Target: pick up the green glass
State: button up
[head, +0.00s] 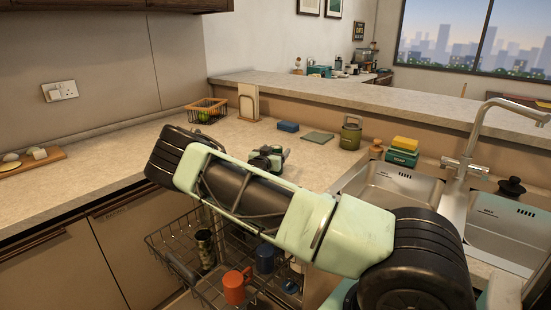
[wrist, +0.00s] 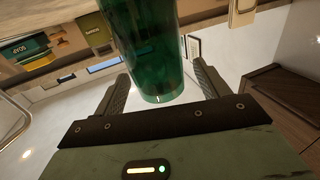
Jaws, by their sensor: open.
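The green glass (wrist: 150,50) is large and see-through in the wrist view, reaching in from the top edge, where part of it is cut off. Its near end lies between the two fingers of my gripper (wrist: 160,75). The fingers stand apart, one on each side of it, with a visible gap on the right; contact on the left is unclear. In the head view my arm crosses the middle of the picture, and I cannot make out the green glass there.
A wire dish rack (head: 160,240) below the counter holds a red mug (head: 236,287) and a blue mug (head: 265,258). A green canister (head: 351,133), a blue sponge (head: 288,127) and a wire basket (head: 207,110) stand on the counter. A sink (head: 395,183) is at right.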

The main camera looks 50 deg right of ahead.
jog(key=shift+w+d, duration=0.15)
jog(key=shift+d, duration=0.25)
jog(key=shift+c, duration=0.3)
jog(key=c, duration=1.1)
